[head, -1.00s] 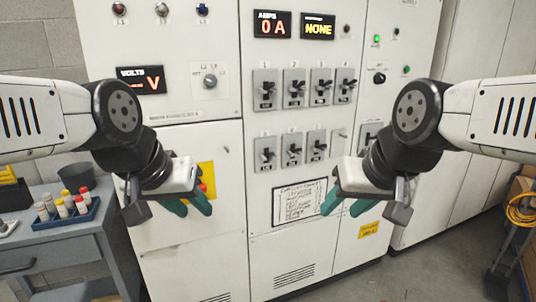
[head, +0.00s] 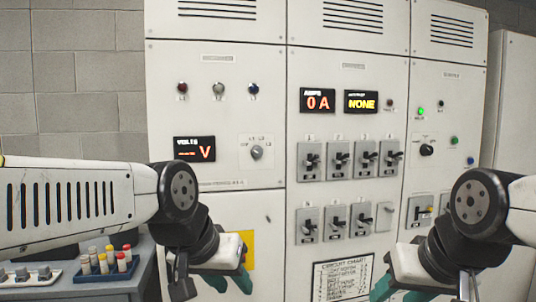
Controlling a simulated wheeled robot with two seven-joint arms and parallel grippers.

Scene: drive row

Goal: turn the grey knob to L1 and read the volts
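The grey knob (head: 257,152) is a small round selector on the left cabinet panel, with small position labels around its upper left side. Its pointer is too small to read surely. The volts display (head: 194,148) is left of it and shows a red V, with a dim line and no readable number. My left gripper (head: 230,281) is below the knob, empty, its teal fingers apart. My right gripper (head: 397,291) is at the lower right, its teal fingers apart and partly cut by the frame edge. Neither gripper touches the knob.
Three lamps (head: 218,89) sit above the knob. The middle panel has an amps display (head: 318,103) reading 0 A, a yellow NONE display (head: 361,102), several toggle switches (head: 338,160) and a circuit chart (head: 343,279). A blue tray (head: 104,270) of capped bottles stands at lower left.

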